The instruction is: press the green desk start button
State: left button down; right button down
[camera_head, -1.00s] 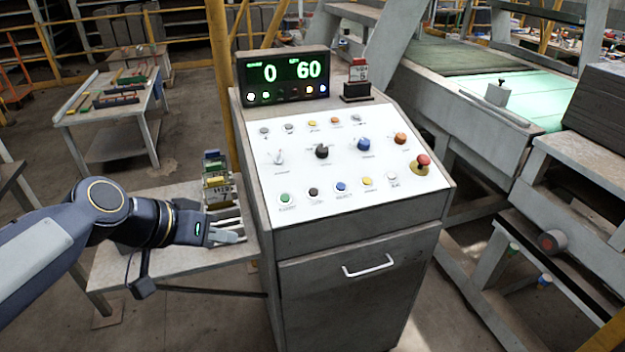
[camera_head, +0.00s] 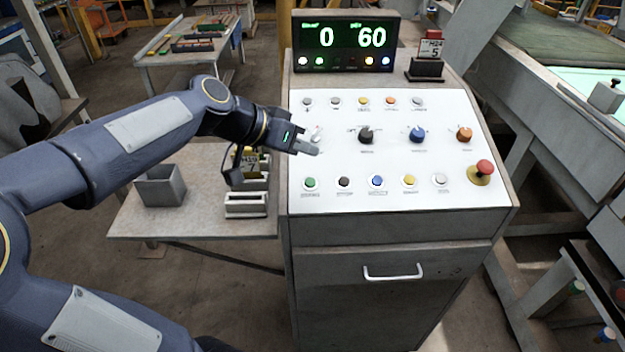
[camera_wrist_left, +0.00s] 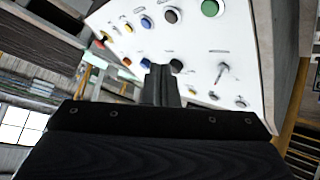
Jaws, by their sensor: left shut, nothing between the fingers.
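The green start button (camera_head: 310,183) is at the left end of the bottom button row on the white sloped panel (camera_head: 400,195) of the desk. It also shows in the left wrist view (camera_wrist_left: 210,8), near the top edge. My left gripper (camera_head: 314,150) is shut and empty. In the head view it is over the panel's left edge, above the green button in the picture and next to the white-tipped switch (camera_head: 316,132). In the left wrist view its closed fingers (camera_wrist_left: 161,82) point at the panel, apart from the green button. My right gripper is not in view.
Black (camera_head: 344,182), blue (camera_head: 377,181), yellow and white buttons continue the row. A red mushroom button (camera_head: 484,167) is at the panel's right. A display (camera_head: 345,42) stands behind. A side table (camera_head: 200,225) at left holds a grey bin (camera_head: 160,186) and card holder (camera_head: 246,205).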

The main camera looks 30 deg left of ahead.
pick_arm(q)
jog(key=b, duration=0.5)
send_over(310, 182)
jog(key=s, duration=0.2)
notch_tip(310, 182, down, 7)
jog(key=shift+s+f, duration=0.1)
jog(key=shift+w+a+f+b, duration=0.15)
jog(key=shift+w+f+b, duration=0.1)
jog(key=shift+f+b, duration=0.5)
jog(key=shift+r, duration=0.1)
dwell(0.7)
jog(key=shift+f+b, duration=0.35)
jog(key=shift+b, duration=0.35)
jog(key=shift+w+a+f+b, duration=0.1)
jog(key=shift+w+f+b, duration=0.05)
jog(key=shift+f+b, duration=0.3)
dwell(0.5)
jog(key=shift+r, duration=0.2)
jog(key=shift+s+r+p, duration=0.2)
jog(key=shift+r+p, duration=0.2)
jog(key=shift+r, duration=0.25)
